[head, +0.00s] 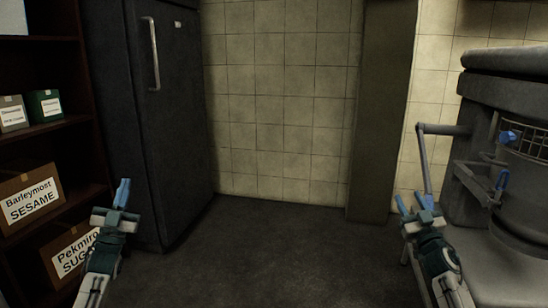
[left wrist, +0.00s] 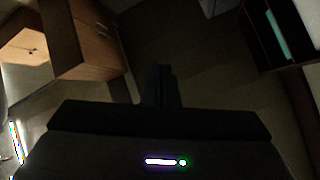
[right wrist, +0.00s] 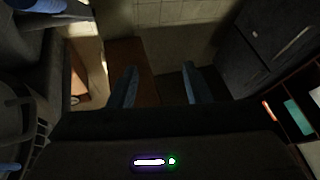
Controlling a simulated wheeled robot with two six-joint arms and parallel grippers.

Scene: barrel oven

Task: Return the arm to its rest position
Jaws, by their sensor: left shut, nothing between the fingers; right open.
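My left gripper (head: 122,194) is raised in the lower left of the head view, in front of the dark cabinet. Its fingers are shut with nothing between them, and they also show together in the left wrist view (left wrist: 161,85). My right gripper (head: 415,203) is raised at the lower right of the head view, left of the barrel oven (head: 512,95). Its blue fingers are spread apart and empty, as the right wrist view (right wrist: 158,88) also shows. Neither gripper visibly holds anything.
A tall dark cabinet (head: 165,100) with a vertical handle stands left of centre. Shelves at the far left hold a SESAME box (head: 30,197), a Pekmiro box (head: 70,255) and a green box (head: 44,105). Oven handles and a metal rail stick out near my right gripper. The middle floor (head: 270,240) is clear.

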